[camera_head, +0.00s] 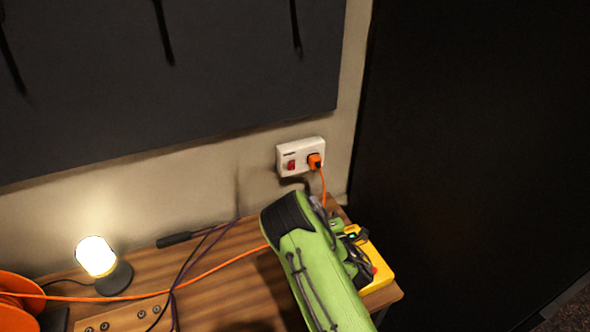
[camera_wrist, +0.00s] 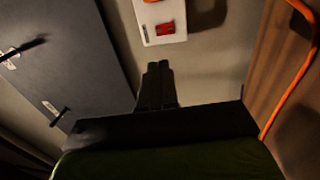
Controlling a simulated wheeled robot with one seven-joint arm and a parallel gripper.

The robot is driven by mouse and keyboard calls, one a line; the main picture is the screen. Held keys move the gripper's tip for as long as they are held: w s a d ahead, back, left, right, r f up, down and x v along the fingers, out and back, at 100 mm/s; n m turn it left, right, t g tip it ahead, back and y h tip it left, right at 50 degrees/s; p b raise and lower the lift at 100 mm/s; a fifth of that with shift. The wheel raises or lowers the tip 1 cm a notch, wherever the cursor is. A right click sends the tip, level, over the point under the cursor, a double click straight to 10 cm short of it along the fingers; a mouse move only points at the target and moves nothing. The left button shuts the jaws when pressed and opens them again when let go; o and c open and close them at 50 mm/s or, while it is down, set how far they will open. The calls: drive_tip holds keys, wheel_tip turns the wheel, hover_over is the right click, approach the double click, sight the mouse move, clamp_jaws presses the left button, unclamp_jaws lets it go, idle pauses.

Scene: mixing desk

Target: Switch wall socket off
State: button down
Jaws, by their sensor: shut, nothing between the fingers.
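The white wall socket (camera_head: 287,152) is on the pale wall above the right end of the desk. Its red switch (camera_head: 291,165) is at the left of its face, and an orange plug (camera_head: 315,161) with an orange cable sits at the right. In the wrist view the socket (camera_wrist: 152,36) is at the top, with the red switch (camera_wrist: 165,28) near its lower edge. My gripper (camera_wrist: 159,66) is shut and empty, its fingertips below the switch in that view and apart from it. In the head view my green arm hides the fingers. I cannot tell the switch's tilt.
A lit lamp (camera_head: 97,257) stands on the wooden desk (camera_head: 225,297), left of an area crossed by cables. An orange cable reel (camera_head: 15,300) is at the far left. A yellow device (camera_head: 378,266) sits beside my arm. A dark panel (camera_head: 170,80) hangs above.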

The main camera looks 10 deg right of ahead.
sight(291, 164)
drive_tip(key=p+x, duration=0.2)
drive_tip(key=x, duration=1.2)
drive_tip(key=shift+w, duration=0.1)
drive_tip(key=shift+w+r, duration=0.1)
drive_tip(key=shift+w, duration=0.15)
drive_tip(key=shift+s+r, duration=0.15)
drive_tip(key=shift+s, duration=0.05)
drive_tip(key=shift+a, duration=0.1)
